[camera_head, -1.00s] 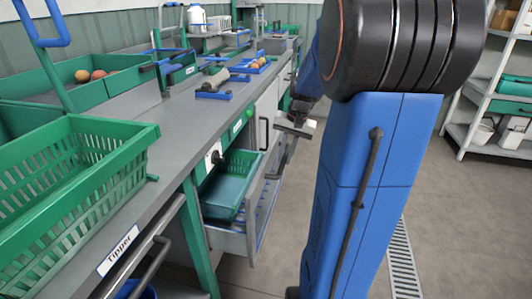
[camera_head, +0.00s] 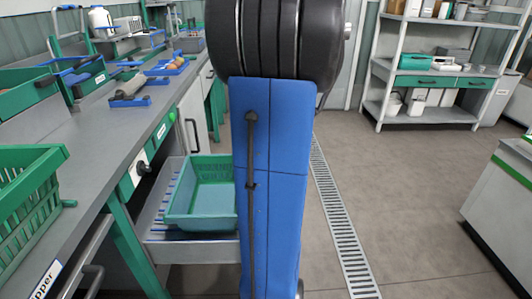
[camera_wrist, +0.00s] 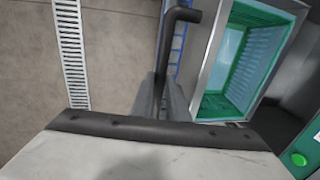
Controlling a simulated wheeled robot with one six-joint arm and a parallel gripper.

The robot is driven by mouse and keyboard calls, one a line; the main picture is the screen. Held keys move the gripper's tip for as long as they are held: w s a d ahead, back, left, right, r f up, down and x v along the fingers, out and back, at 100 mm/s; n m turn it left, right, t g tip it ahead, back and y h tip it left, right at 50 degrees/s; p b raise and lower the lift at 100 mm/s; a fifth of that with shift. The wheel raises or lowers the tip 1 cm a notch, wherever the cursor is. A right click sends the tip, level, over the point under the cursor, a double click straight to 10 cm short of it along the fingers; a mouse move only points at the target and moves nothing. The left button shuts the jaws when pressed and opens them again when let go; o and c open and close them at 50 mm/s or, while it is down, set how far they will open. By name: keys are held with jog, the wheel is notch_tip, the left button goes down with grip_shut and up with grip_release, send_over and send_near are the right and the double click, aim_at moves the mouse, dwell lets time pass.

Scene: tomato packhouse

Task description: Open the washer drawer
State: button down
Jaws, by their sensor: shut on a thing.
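The washer drawer (camera_head: 195,250) is a grey drawer standing out from under the counter, with a teal-green crate (camera_head: 208,215) inside it. Its right end is hidden behind my own blue column in the head view. In the wrist view the drawer's pale rim (camera_wrist: 209,65) and the green crate (camera_wrist: 285,15) show at upper right. My gripper (camera_wrist: 160,98) is shut on the drawer's dark bar handle (camera_wrist: 182,14), whose bent end sticks out past the fingers. The head view hides my gripper behind my arm and column.
The counter (camera_head: 105,125) runs along the left, with a green basket (camera_head: 25,200) near its front. A floor drain (camera_head: 335,205) crosses open floor on the right. A shelf rack (camera_head: 435,85) stands at the back, and a white-and-green unit (camera_head: 505,200) at far right.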

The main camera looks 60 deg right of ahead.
jog(key=shift+s+d, duration=0.85)
jog(key=shift+s, duration=0.2)
jog(key=c, duration=1.7)
grip_release()
jog(key=shift+r, duration=0.1)
jog(key=s+r, duration=0.1)
jog(key=r, duration=0.4)
jog(key=d+r, duration=0.1)
jog(key=r, duration=0.5)
jog(key=s+d+r, duration=0.1)
jog(key=r, duration=0.5)
jog(key=shift+s, duration=0.3)
